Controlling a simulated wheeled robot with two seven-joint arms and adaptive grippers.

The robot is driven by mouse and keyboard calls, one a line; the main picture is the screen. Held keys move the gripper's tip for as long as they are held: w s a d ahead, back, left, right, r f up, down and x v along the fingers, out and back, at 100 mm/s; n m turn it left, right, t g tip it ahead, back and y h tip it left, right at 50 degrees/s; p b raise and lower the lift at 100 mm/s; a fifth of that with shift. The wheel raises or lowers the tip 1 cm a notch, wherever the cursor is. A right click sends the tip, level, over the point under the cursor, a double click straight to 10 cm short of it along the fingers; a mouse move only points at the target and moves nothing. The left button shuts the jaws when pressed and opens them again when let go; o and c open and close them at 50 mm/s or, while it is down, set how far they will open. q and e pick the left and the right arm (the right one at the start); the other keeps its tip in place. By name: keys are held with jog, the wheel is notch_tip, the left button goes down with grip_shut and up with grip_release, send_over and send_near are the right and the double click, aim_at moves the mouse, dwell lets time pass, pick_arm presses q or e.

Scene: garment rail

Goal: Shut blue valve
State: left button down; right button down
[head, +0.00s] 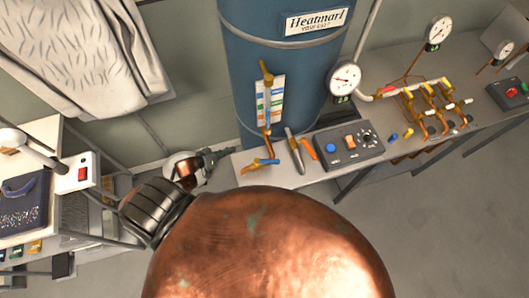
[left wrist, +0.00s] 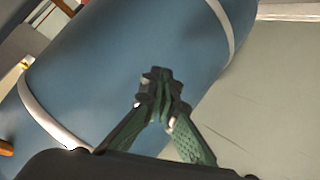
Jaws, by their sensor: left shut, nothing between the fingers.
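A valve with a blue lever (head: 262,162) sits on a brass pipe at the left end of the bench, below the blue tank (head: 285,75). The lever lies roughly sideways, tilted a little. My left gripper (head: 224,153) is to the left of this valve, apart from it, beyond my copper-coloured arm. In the left wrist view its fingers (left wrist: 160,88) are shut and empty, with the tank (left wrist: 130,65) behind them. The valve cannot be made out in the left wrist view. My right gripper is not in view.
The bench (head: 270,180) holds a grey tool (head: 294,151), an orange-handled tool (head: 309,148) and a control box (head: 349,144). Brass manifold pipes (head: 425,100) and gauges (head: 343,78) stand to the right. A garment (head: 85,55) hangs at upper left.

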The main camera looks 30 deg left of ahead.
aim_at(267, 162)
pick_arm(q)
jog(key=w+d+r+h, duration=0.2)
jog(key=d+r+h, duration=0.1)
jog(key=r, duration=0.5)
jog(key=w+d+r+h, duration=0.1)
jog(key=d+r+h, duration=0.15)
jog(key=r, duration=0.45)
jog(key=s+d+r+g+h, duration=0.2)
jog(key=s+r+g+h, duration=0.1)
jog(key=r, duration=0.4)
jog(key=s+d+r+g+h, duration=0.3)
jog(key=r+h, duration=0.1)
jog(key=r, duration=0.3)
jog(key=shift+s+d+r+m, duration=0.15)
jog(key=shift+r+m, duration=0.1)
jog(key=shift+m, duration=0.05)
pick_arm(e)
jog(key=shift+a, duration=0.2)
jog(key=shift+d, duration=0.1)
